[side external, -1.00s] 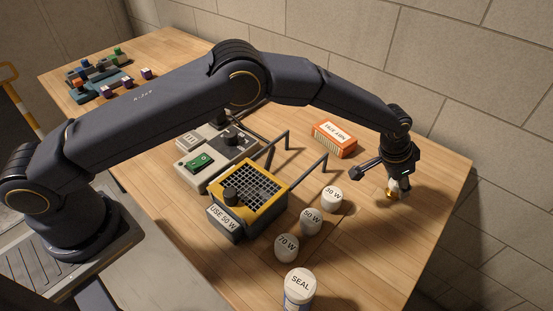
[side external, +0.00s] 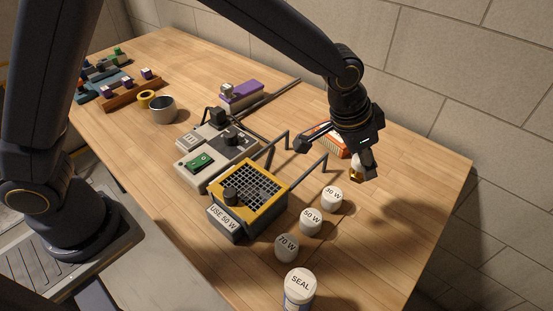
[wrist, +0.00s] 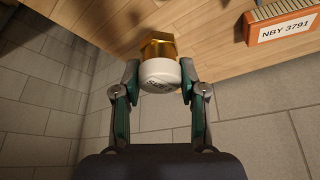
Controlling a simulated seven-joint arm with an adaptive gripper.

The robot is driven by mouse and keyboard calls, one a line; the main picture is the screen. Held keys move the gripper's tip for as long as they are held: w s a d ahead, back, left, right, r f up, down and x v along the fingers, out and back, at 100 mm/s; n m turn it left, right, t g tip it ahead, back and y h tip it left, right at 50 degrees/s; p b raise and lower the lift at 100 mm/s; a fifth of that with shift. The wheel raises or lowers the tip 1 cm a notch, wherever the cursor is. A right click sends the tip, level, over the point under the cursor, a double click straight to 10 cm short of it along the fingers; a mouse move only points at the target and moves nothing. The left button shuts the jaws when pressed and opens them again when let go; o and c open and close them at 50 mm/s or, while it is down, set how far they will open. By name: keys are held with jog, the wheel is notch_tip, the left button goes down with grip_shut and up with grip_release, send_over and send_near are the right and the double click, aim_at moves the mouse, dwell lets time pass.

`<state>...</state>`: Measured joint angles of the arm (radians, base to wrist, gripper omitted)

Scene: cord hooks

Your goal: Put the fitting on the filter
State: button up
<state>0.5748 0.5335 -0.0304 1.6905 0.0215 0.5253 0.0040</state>
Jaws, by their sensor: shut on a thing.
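My gripper (side external: 361,164) is shut on a fitting with a gold hexagonal part (wrist: 158,48) and a white round part (wrist: 159,75). The fitting also shows in the side view (side external: 356,171), held above the table; marks on its white part are unreadable. No item is plainly marked as the filter. An orange ridged block with a white label reading NBY 3791 (wrist: 289,26) may be it. In the side view the block (side external: 341,149) lies behind my gripper, partly hidden. A yellow-framed box with a black grid (side external: 273,206), labelled USE 50 W, stands left of my gripper.
White pots marked 30 W (side external: 332,199), 50 W (side external: 311,222) and 70 W (side external: 287,248) stand in a row. A SEAL jar (side external: 299,290) is in front. Dark upright hooks (side external: 324,163) rise beside the grid box. The table's right part (side external: 420,190) is clear.

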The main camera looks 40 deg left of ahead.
jog(key=shift+s+a, duration=0.15)
jog(key=shift+s, duration=0.3)
jog(key=w+a+r+n, duration=0.1)
jog(key=w+a+r, duration=0.15)
jog(key=a, duration=0.65)
jog(key=w+a+r+n, duration=0.1)
jog(key=w+a+r, duration=0.15)
jog(key=a, duration=0.65)
send_over(335, 132)
jog(key=shift+t+y, duration=0.3)
jog(key=shift+y, duration=0.1)
jog(key=f, duration=0.9)
jog(key=shift+s+a+f, duration=0.1)
jog(key=shift+s+f, duration=0.05)
jog(key=shift+s, duration=0.25)
jog(key=shift+w+f, duration=0.35)
jog(key=shift+f, duration=1.65)
